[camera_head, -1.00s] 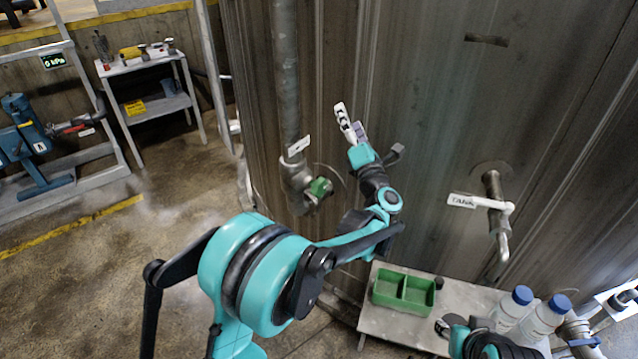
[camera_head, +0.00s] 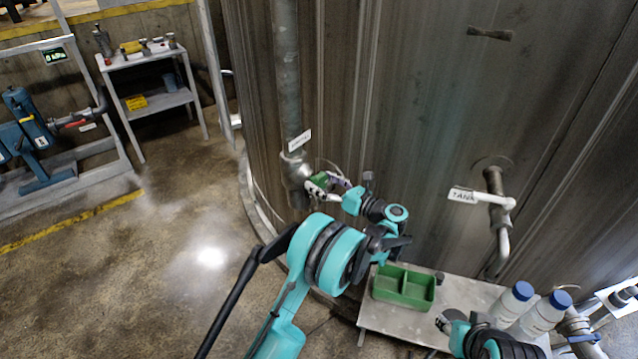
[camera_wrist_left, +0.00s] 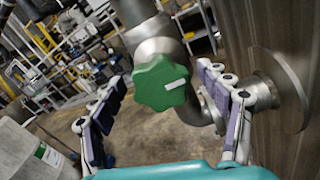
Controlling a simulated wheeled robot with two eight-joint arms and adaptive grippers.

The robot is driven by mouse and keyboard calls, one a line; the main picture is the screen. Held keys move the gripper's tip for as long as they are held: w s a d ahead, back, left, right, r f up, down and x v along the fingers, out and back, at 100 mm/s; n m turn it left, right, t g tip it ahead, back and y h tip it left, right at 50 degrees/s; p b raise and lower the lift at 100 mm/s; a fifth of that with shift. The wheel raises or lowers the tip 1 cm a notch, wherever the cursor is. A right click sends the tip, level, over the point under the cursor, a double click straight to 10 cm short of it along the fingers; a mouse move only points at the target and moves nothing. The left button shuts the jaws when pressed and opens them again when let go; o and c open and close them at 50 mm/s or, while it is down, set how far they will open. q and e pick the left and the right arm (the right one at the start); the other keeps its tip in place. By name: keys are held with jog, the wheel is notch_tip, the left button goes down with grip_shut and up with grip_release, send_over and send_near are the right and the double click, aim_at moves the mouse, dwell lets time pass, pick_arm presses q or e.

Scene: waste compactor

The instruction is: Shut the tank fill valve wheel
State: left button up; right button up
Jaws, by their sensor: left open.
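The green valve wheel (camera_head: 319,183) sits on the valve body at the foot of the vertical pipe (camera_head: 288,90) beside the tank. In the left wrist view the green wheel (camera_wrist_left: 160,84) has a white mark and lies ahead, between the spread fingers. My left gripper (camera_head: 336,187) is open with its fingers on either side of the wheel in the head view. It also shows in the left wrist view (camera_wrist_left: 165,115), with a gap between wheel and fingers on both sides. My right gripper (camera_head: 447,322) is low over the small table, and its jaws are too small to judge.
The tank wall (camera_head: 430,120) stands close behind the valve. A TANK-tagged tap (camera_head: 497,205) sticks out to the right. A small table (camera_head: 392,315) holds a green divided tray (camera_head: 403,286) and white bottles with blue caps (camera_head: 545,314). Open floor lies left.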

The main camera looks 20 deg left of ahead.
pick_arm(q)
jog(key=shift+w+a, duration=0.2)
jog(key=shift+a, duration=0.3)
jog(key=c, duration=1.2)
jog(key=shift+m, duration=0.3)
